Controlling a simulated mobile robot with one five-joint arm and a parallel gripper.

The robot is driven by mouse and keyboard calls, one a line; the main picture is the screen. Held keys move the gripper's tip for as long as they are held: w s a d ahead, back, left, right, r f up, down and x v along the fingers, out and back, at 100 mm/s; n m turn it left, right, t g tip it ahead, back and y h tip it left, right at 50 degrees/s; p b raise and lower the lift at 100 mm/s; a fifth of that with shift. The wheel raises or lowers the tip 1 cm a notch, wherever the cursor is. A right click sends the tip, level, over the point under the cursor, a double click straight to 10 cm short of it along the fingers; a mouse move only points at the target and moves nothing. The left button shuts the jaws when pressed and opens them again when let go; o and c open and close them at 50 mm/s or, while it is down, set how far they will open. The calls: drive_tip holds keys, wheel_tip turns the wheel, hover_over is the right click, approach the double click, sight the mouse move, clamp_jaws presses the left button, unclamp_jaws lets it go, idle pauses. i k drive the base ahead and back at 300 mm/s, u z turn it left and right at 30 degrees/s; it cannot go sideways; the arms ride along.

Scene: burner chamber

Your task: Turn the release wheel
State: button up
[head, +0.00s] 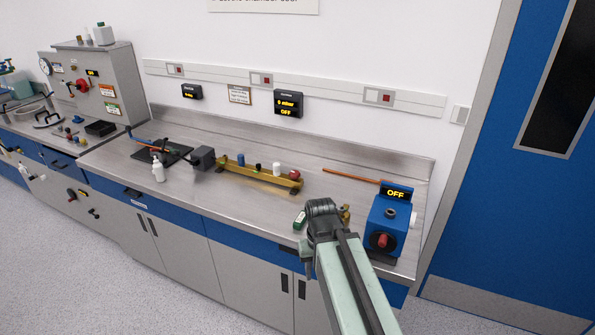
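No wheel is clearly marked as the release wheel. A red round handle (83,86) sits on the front of the grey cabinet at the far left. A red knob (383,241) is on the front of the blue box (391,219) at the right end of the bench, whose display reads OFF. The gripper fingers cannot be made out.
The steel bench (235,205) carries a brass rail (255,175) with small parts, a white bottle (158,169), a black mat and a copper rod (350,176). A blue door (540,190) stands at right. The floor at lower left is clear.

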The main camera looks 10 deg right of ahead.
sight(295, 174)
drive_tip(key=z, duration=0.1)
drive_tip(key=i, duration=1)
drive_tip(key=u, duration=0.1)
